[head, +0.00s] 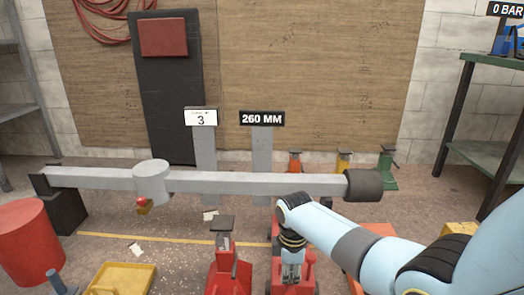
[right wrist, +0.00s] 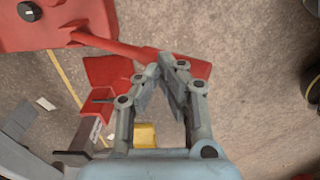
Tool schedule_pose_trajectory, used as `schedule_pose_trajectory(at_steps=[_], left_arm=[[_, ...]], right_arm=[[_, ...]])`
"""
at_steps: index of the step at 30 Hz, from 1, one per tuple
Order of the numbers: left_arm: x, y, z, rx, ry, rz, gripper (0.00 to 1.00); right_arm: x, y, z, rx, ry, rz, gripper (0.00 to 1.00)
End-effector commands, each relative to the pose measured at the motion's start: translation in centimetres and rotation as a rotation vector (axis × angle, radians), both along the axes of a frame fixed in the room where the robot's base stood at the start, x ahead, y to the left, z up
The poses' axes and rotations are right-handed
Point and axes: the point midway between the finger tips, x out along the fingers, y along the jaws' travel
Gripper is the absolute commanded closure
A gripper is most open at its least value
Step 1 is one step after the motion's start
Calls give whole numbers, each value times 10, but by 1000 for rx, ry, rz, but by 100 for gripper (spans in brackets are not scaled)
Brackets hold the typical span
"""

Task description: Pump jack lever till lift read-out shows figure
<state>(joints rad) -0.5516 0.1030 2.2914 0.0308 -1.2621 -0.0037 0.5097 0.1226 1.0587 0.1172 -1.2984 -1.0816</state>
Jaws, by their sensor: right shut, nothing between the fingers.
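The lift read-out (head: 262,118) is a black plate on a grey post and shows 260 MM. A white card (head: 201,118) on the post beside it shows a 3 under small unreadable text. A red jack (head: 305,273) stands on the floor at bottom centre, partly hidden by my right arm. My right gripper (head: 291,276) points down over it. In the right wrist view the shut, empty fingers (right wrist: 160,68) are at the red jack lever (right wrist: 115,44), overlapping its end; I cannot tell whether they touch it. My left gripper is not in view.
A long grey beam (head: 250,184) with a dark end crosses above the jack. A red stand (head: 228,268) is close left of it. A yellow tray (head: 120,279) and red drum (head: 30,245) are at left. A green bench (head: 492,60) stands right.

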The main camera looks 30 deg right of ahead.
Motion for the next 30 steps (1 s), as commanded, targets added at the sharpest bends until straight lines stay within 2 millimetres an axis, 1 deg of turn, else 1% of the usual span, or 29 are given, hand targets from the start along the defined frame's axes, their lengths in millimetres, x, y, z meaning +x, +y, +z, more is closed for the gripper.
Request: schedule_pose_trajectory(at_steps=[1, 4, 27, 30], left_arm=[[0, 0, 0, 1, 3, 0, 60], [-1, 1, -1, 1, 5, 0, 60], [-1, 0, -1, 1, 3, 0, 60], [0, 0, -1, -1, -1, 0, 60]], right_arm=[[-5, 3, 0, 6, 14, 0, 100], [-6, 4, -3, 8, 17, 0, 100], [-6, 4, -3, 8, 15, 0, 100], [-6, 4, -7, 8, 16, 0, 100]])
